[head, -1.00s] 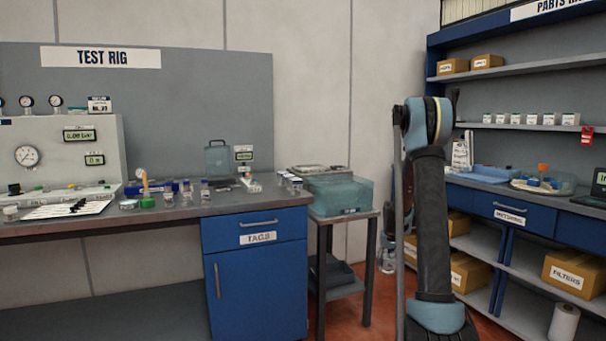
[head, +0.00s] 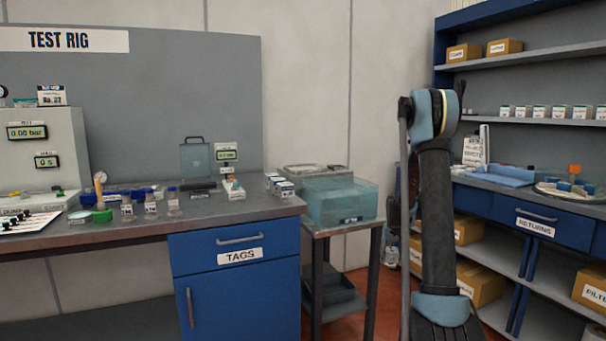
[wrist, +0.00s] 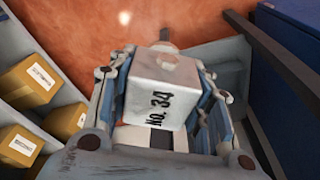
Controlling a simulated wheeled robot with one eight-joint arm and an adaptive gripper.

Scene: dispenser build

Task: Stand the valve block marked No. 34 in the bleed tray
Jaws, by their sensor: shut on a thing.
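My gripper (wrist: 165,105) is shut on a white block marked No. 34 (wrist: 155,90), seen close in the wrist view between the two fingers.
The bench (head: 140,226) holds several small bottles (head: 173,203), a green lid (head: 102,215) and several small white boxes (head: 283,187) near its right end. A blue drawer unit marked TAGS (head: 238,290) is below. Shelving with a RETURNS drawer (head: 537,226) stands at right.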

